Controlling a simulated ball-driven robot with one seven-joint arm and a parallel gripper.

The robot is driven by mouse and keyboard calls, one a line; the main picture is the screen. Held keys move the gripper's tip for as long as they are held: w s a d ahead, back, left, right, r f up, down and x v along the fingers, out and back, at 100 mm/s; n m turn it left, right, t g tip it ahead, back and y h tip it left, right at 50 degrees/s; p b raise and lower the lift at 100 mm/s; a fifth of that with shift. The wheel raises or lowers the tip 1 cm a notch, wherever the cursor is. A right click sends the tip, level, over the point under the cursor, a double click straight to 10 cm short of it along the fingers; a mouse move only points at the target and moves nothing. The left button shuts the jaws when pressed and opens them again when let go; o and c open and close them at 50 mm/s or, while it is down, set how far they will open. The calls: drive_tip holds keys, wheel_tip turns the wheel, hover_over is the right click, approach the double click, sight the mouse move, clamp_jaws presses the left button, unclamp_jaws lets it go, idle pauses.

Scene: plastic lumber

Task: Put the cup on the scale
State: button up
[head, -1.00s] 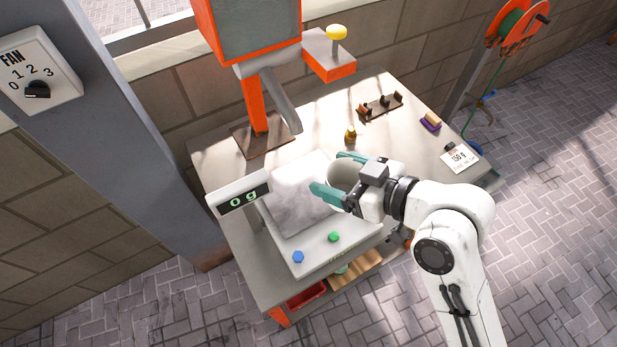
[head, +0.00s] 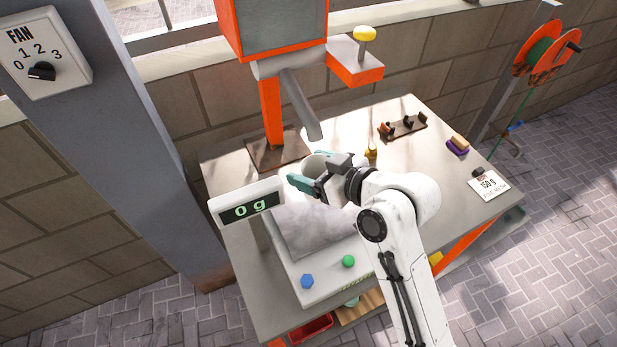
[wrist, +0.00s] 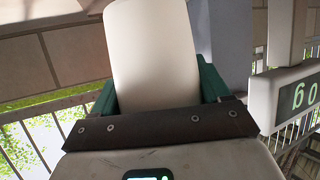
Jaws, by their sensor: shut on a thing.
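The white cup (head: 314,165) is between the teal fingers of my gripper (head: 311,170), which is shut on it. In the wrist view the cup (wrist: 152,55) fills the space between the fingers. The scale (head: 325,278) stands on the table, with a pale plate (head: 310,236), a blue and a green button, and a raised display (head: 250,208) reading 0 g. The cup appears at the back edge of the plate, just below the grey spout; its height above the plate is unclear. My gripper and arm hide the plate's right part.
An orange-framed machine with a grey spout (head: 302,108) stands behind the scale, close to the cup. A small brass weight (head: 371,152), a dark rack (head: 403,127), a sponge (head: 458,145) and a 150 g card (head: 488,184) lie at right. The table between them is clear.

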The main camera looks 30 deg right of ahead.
sight(310, 177)
drive_tip(key=shift+w+f, duration=0.5)
drive_tip(key=shift+f, duration=0.15)
drive_tip(key=f, duration=0.2)
drive_tip(key=shift+w+a+f+p, duration=0.1)
drive_tip(key=shift+w+f+p, duration=0.15)
drive_tip(key=shift+f+p, duration=0.15)
drive_tip(key=shift+f, duration=0.45)
drive_tip(key=shift+f, duration=0.2)
drive_tip(key=o, duration=1.1)
drive_tip(key=shift+r, duration=0.1)
